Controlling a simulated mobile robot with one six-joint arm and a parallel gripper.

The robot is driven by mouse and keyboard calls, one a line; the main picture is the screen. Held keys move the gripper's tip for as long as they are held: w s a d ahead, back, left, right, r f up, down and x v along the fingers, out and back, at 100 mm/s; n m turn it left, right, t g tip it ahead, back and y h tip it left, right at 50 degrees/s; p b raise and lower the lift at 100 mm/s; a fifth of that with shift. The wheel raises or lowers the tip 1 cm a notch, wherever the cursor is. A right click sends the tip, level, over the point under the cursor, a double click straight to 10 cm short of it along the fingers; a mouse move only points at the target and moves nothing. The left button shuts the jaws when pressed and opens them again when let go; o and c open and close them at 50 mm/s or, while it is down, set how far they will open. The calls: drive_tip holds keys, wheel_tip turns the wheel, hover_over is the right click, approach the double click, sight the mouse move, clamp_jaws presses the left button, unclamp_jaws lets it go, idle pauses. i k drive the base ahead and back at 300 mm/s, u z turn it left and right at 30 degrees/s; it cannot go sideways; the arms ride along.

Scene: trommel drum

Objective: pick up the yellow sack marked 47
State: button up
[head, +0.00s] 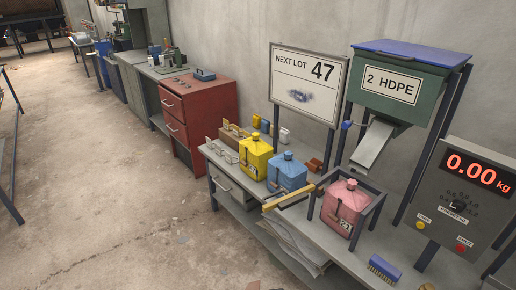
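The yellow sack (257,154) stands upright on the grey bench (233,182), toward its far left end. It has a knotted top and a brown strap on its front. A small pale label shows low on it, too small to read surely. A blue sack (289,171) stands close beside it on the right and nearer to me. The sign (309,86) behind reads "NEXT LOT 47". My gripper is not in view.
A pink sack (343,207) sits in a metal frame below the chute (373,146) of the green "2 HDPE" hopper (400,92). A yellow bar (289,197) juts over the bench's front edge. A red drawer cabinet (207,110) stands beyond. The concrete floor (100,190) at left is open.

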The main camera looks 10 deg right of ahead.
sight(259, 152)
drive_tip(key=u, duration=0.05)
drive_tip(key=i, duration=1.25)
drive_tip(key=u, duration=4.95)
drive_tip(key=i, duration=0.1)
drive_tip(key=z, duration=3.05)
drive_tip(key=i, duration=0.6)
drive_tip(key=z, duration=0.05)
